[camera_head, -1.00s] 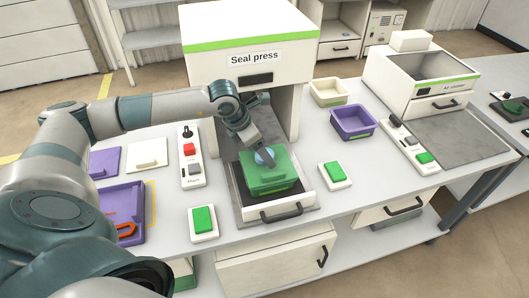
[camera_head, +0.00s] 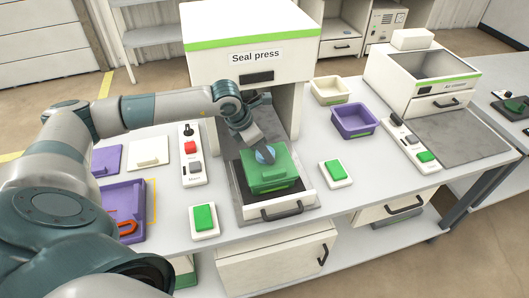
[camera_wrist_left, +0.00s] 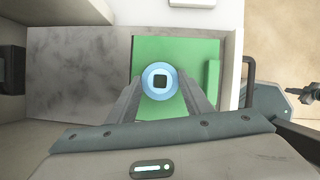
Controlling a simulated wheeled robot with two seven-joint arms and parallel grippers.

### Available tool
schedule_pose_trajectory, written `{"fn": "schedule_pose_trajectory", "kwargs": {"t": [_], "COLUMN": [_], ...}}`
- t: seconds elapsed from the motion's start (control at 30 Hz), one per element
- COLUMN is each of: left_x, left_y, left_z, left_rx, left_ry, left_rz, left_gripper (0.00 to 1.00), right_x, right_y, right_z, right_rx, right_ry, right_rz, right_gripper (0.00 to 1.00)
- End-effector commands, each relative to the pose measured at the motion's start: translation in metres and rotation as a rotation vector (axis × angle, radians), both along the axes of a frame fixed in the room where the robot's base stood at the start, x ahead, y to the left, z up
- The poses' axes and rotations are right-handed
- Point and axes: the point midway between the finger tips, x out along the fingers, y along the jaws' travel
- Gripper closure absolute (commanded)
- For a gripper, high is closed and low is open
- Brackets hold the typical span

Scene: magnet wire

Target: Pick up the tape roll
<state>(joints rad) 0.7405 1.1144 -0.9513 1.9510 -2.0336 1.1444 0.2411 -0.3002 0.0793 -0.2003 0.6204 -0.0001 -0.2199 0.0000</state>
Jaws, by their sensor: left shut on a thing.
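The tape roll is a small light-blue ring with a dark square centre, seen from above in the left wrist view (camera_wrist_left: 160,68). My left gripper (camera_head: 259,146) reaches down in front of the press. Its two fingers (camera_wrist_left: 160,84) are closed on either side of the tape roll. I cannot tell whether the roll still touches the green block.
The seal press (camera_head: 250,30) stands close behind my left gripper, its opening walls near the arm. Green buttons (camera_head: 204,217) and (camera_head: 335,172) flank the tray (camera_head: 275,208). A purple bin (camera_head: 354,123) and a cream bin (camera_head: 330,90) stand to the right.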

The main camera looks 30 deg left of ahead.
Motion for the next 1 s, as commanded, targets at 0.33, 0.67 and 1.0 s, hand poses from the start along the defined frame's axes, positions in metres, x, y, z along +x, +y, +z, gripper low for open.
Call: {"fn": "schedule_pose_trajectory", "kwargs": {"t": [0.33,0.67,1.0], "left_x": [0.001,-0.011,-0.031], "left_y": [0.000,-0.035,-0.087], "left_z": [0.017,0.058,0.094], "left_rx": [0.000,-0.003,-0.002], "left_ry": [-0.005,-0.005,-0.005], "left_rz": [-0.001,-0.008,-0.004], "left_gripper": [0.77,0.77,0.77], "right_x": [0.000,0.004,0.076], "right_y": [0.000,-0.001,0.028], "right_z": [-0.012,-0.036,-0.034], "right_rx": [0.000,0.001,0.051], "right_ry": [0.001,-0.009,-0.178], "right_rz": [0.000,0.001,0.008], "right_gripper": [1.00,1.00,1.00]}}
